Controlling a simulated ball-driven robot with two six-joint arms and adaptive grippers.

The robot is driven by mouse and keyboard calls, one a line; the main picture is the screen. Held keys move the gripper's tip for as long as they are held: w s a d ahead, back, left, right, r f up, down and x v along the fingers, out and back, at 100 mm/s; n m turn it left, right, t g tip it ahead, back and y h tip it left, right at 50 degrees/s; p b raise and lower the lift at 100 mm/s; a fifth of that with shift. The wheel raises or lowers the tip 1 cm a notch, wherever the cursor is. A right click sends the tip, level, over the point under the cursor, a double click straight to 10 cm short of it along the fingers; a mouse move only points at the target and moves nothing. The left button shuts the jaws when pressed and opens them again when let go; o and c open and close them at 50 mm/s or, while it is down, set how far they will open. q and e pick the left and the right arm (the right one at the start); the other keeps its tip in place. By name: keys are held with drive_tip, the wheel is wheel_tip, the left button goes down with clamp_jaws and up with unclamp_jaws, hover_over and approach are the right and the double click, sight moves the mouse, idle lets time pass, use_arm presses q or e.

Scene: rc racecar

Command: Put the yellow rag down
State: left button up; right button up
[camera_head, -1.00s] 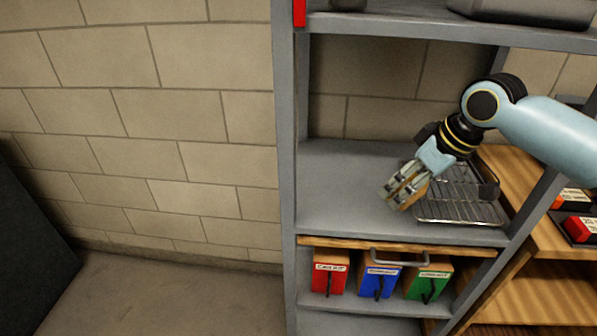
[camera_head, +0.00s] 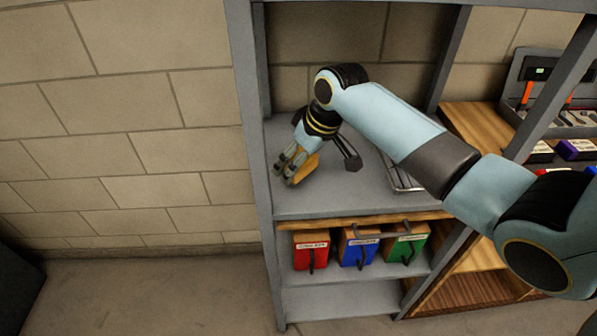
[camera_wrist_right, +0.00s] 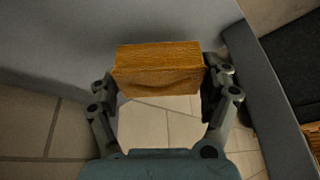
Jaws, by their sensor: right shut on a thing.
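The yellow rag (camera_head: 304,168) looks like a folded, blocky orange-yellow bundle. My right gripper (camera_head: 289,172) is shut on it at the left end of the grey middle shelf (camera_head: 330,202). The fingers hide part of the rag in the head view. In the right wrist view the rag (camera_wrist_right: 158,68) lies across between the two fingertips of the gripper (camera_wrist_right: 162,88). The rag is close to the shelf surface; I cannot tell whether it touches. My left gripper is not in view.
A wire rack (camera_head: 401,181) lies on the shelf to the right, partly behind my arm. The left shelf post (camera_head: 252,100) stands close to the gripper. Red (camera_head: 311,254), blue (camera_head: 359,250) and green (camera_head: 405,246) boxes sit below. The shelf front is clear.

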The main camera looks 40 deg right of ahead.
sight(299, 174)
wheel_tip(299, 174, down, 4)
drive_tip(key=shift+r, duration=0.25)
drive_tip(key=shift+f, duration=0.35)
drive_tip(key=o, duration=0.9)
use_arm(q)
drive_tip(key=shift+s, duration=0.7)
use_arm(e)
drive_tip(key=shift+r, duration=0.3)
use_arm(q)
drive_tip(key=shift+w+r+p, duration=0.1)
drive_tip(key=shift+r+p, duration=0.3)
drive_tip(key=shift+p, duration=0.05)
use_arm(e)
drive_tip(key=v, duration=1.1)
drive_tip(key=shift+s+d+r, duration=0.1)
drive_tip(key=shift+s+r, duration=0.15)
drive_tip(key=shift+r, duration=0.05)
